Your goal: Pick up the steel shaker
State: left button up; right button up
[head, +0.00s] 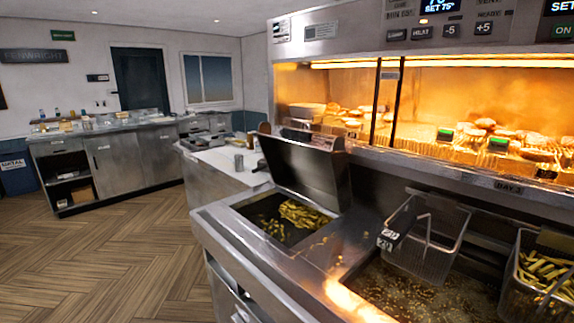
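A small steel cylinder that looks like the steel shaker (239,162) stands upright on the pale top of the counter (215,158) beyond the fryer, left of the raised steel lid. It is small in the view, so its top cannot be made out. Nothing is touching it that I can see. Neither of my grippers shows in the head view.
The fryer station (225,225) fills the right foreground, with a raised lid (305,170), fries in a bin (300,215), a basket (425,245) and hot oil (410,290). A lit warming cabinet (440,80) stands behind. The wooden floor (120,250) at left is clear.

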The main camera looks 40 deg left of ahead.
aim_at(239, 158)
jog(key=u, duration=1.75)
jog(key=i+j, duration=0.75)
jog(key=i+z, duration=0.05)
